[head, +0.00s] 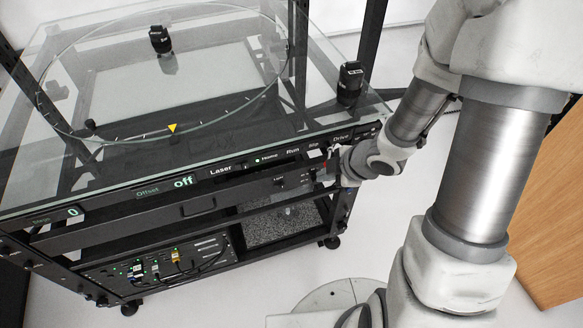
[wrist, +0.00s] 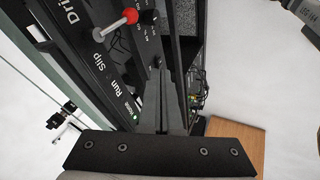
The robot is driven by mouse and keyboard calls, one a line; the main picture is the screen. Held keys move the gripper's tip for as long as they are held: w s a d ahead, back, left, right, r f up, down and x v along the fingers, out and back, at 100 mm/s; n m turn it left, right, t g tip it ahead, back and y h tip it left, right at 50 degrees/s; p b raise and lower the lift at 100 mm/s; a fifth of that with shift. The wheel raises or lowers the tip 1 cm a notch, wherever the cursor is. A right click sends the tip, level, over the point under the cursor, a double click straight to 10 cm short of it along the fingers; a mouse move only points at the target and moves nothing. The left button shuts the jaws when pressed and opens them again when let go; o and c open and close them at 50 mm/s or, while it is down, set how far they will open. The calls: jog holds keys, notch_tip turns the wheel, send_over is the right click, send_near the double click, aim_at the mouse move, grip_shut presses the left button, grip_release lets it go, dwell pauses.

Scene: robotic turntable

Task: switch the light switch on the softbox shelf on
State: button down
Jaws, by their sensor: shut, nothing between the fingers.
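The softbox shelf (head: 190,208) is the black drawer-like front under the glass top in the head view. A small "Light" label (head: 279,182) shows near its right end, with small dark switches (head: 306,178) beside it, partly hidden by my gripper. I cannot tell which way the light switch is set. My gripper (head: 322,174) is at the right end of this front. In the wrist view my gripper (wrist: 159,70) has its dark fingers shut and empty, pointing at the black panel. Small switches (wrist: 150,18) show just beyond the fingertips; contact cannot be told.
A red ball knob (wrist: 130,16) on a metal rod sticks out close to the fingers. The upper panel (head: 235,168) carries Laser, Home, Run, Slip and Drive labels. The glass top (head: 110,165) overhangs above. A wooden surface (head: 550,215) stands at right; white floor lies between.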

aim_at(279, 186)
jog(key=shift+n+g+y, duration=0.5)
jog(key=shift+n+y, duration=0.2)
jog(key=shift+y, duration=0.2)
jog(key=s+f, duration=0.1)
jog(key=a+f, duration=0.1)
jog(key=s+a+f, duration=0.1)
jog(key=shift+s+a+f+b, duration=0.15)
jog(key=shift+s+f+b, duration=0.15)
jog(key=shift+b, duration=0.1)
jog(key=shift+w+a+f+b, duration=0.85)
jog(key=shift+w+a+f, duration=0.15)
jog(key=shift+w+f, duration=0.3)
jog(key=shift+w+a+f+b, duration=0.9)
jog(key=shift+w+f, duration=0.25)
jog(key=shift+f, duration=0.2)
jog(key=shift+w+a+f+b, duration=0.8)
jog(key=shift+w+a+f, duration=0.25)
jog(key=shift+w+f, duration=0.25)
